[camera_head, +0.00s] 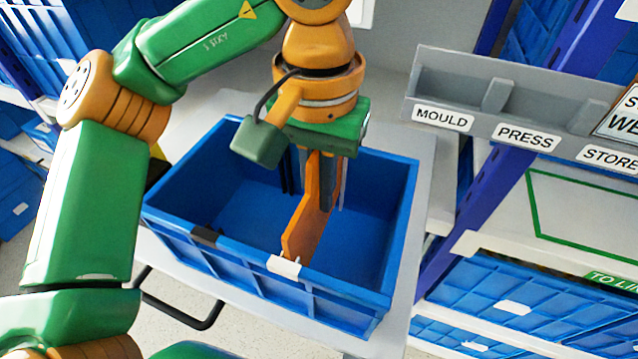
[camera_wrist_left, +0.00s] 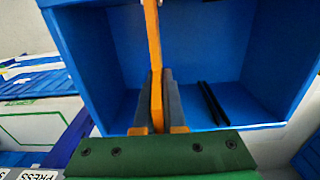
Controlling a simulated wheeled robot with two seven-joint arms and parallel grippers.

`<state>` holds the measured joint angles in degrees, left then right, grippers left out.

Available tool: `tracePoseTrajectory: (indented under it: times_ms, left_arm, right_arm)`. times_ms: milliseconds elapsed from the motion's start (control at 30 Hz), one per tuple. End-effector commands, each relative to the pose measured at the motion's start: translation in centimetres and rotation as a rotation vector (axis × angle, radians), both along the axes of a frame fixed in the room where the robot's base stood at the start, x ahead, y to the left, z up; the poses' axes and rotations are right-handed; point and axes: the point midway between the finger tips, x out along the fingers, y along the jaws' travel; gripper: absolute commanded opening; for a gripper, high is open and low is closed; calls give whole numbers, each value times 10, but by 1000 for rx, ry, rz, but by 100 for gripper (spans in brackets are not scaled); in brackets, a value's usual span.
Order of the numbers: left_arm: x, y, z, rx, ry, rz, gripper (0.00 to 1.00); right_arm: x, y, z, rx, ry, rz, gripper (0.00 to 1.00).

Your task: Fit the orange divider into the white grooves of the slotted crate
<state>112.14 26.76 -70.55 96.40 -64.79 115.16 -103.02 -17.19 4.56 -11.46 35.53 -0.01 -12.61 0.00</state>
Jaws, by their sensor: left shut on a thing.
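The blue slotted crate (camera_head: 255,262) stands open on a light grey table. A white mark (camera_head: 284,266) sits on its near rim, and thin white groove strips (camera_head: 343,190) show on the far wall. My left gripper (camera_head: 327,195) points down into the crate, shut on the orange divider (camera_head: 306,226). The divider (camera_wrist_left: 152,40) also shows between the fingers (camera_wrist_left: 158,80) in the left wrist view. It stands on edge inside the crate, its near end close to the white mark. My gripper partly hides its far end. I cannot tell whether either end is in a groove. My right gripper is out of view.
A black mark (camera_head: 206,236) on the near rim and black strips (camera_head: 289,172) on the far wall lie left of the divider. A grey labelled rack (camera_head: 480,118) and a blue post stand to the right. The crate's left part is empty.

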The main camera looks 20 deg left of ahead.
Motion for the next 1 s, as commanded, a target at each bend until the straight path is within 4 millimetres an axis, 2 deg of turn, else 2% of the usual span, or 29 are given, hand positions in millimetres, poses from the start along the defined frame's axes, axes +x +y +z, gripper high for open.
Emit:
tracePoseTrajectory:
  times_ms: [1000]
  left_arm:
    - [0,0,-41,0,0,1,0]
  right_arm:
    - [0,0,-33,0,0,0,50]
